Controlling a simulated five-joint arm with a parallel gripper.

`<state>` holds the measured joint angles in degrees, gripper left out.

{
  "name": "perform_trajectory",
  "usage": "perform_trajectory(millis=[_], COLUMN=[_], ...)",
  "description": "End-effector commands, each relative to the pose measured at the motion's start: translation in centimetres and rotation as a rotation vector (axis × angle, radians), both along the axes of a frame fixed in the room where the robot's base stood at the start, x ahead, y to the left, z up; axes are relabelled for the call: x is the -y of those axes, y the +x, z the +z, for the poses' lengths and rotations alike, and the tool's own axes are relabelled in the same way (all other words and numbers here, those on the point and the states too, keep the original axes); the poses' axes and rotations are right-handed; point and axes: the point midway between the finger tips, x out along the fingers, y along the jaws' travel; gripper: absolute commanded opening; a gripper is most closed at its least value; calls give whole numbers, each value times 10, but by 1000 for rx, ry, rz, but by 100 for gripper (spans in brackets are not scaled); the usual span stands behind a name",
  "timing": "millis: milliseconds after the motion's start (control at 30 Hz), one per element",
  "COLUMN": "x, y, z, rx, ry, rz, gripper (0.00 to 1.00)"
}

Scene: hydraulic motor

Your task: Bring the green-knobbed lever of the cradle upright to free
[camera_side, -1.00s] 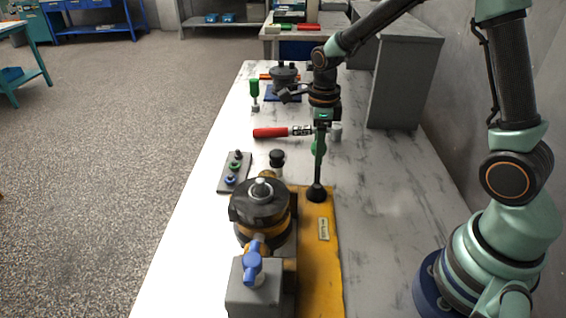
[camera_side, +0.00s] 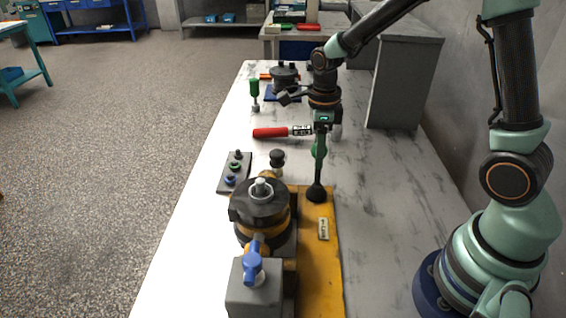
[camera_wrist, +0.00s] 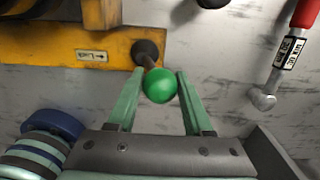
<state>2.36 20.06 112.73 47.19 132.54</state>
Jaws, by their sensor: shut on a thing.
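The green-knobbed lever has a black boot (camera_side: 316,193) on the yellow cradle plate (camera_side: 318,270), beside the motor (camera_side: 262,208). Its thin rod rises from the boot and looks close to upright in the side view. The green knob (camera_wrist: 160,85) shows between my two green fingers in the wrist view, with the rod running up-left to the boot. My gripper (camera_side: 319,150) points down from above and is shut on the knob. The fingers partly hide the knob in the side view. A label with an arrow (camera_wrist: 91,55) is on the plate.
A red-handled tool (camera_side: 270,132) lies behind the cradle. A button box (camera_side: 235,172) and a black knob (camera_side: 277,157) stand left of my gripper. A blue valve handle (camera_side: 252,264) is in front. The table right of the plate is clear.

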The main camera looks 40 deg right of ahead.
Motion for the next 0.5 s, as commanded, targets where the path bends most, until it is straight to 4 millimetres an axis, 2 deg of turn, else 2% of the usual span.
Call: perform_trajectory(millis=[500], x=[-9], y=[-12], z=[2], rx=[-8], ry=[1], rz=[-1], gripper=[20])
